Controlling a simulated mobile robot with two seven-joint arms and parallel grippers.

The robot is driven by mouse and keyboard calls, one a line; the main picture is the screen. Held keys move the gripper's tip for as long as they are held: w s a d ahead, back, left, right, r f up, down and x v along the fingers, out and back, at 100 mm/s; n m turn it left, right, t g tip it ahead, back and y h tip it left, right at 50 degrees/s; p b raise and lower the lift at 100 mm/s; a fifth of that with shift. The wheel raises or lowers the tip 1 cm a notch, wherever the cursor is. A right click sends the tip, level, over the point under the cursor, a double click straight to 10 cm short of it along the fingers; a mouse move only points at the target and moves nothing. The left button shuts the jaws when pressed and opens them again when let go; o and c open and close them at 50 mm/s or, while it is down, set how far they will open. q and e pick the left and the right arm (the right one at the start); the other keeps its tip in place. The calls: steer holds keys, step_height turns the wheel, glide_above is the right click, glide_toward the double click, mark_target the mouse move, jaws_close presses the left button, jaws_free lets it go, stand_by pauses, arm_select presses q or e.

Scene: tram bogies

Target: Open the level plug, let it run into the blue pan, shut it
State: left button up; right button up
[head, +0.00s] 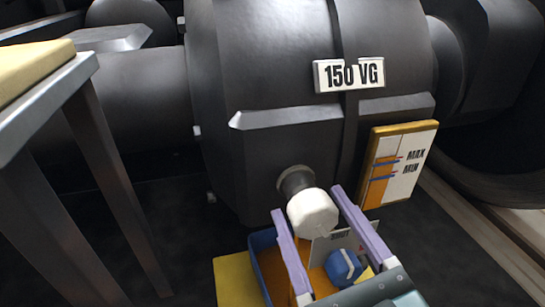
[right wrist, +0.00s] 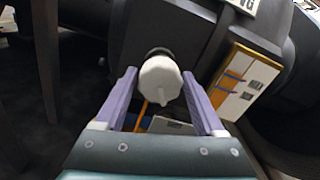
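The level plug (head: 312,212) has a round white head on a dark neck, low on the dark grey gearbox (head: 265,85). It also shows in the right wrist view (right wrist: 160,80). My right gripper (head: 307,200) is open, its lavender fingers on either side of the plug head; small gaps show, so it is not shut on it. The blue pan (head: 259,242) stands below the plug, partly hidden by the fingers, with orange inside. A thin orange streak (right wrist: 145,108) shows beneath the plug in the right wrist view; I cannot tell surely whether it is running oil.
A gauge board (head: 398,165) marked MAX and MIN, with an orange column, stands right of the plug. A blue knob (head: 343,267) on a grey plate shows between the fingers. Yellow sheet (head: 233,280) lies by the pan. A table (head: 45,105) stands at left; rails run at right.

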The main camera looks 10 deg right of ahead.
steer(key=shift+o, duration=1)
steer(key=shift+f, duration=0.1)
steer(key=shift+s, duration=0.15)
steer(key=s+p, duration=0.3)
steer(key=s, duration=0.6)
steer(key=shift+s+d, duration=0.15)
steer(key=shift+s, duration=0.2)
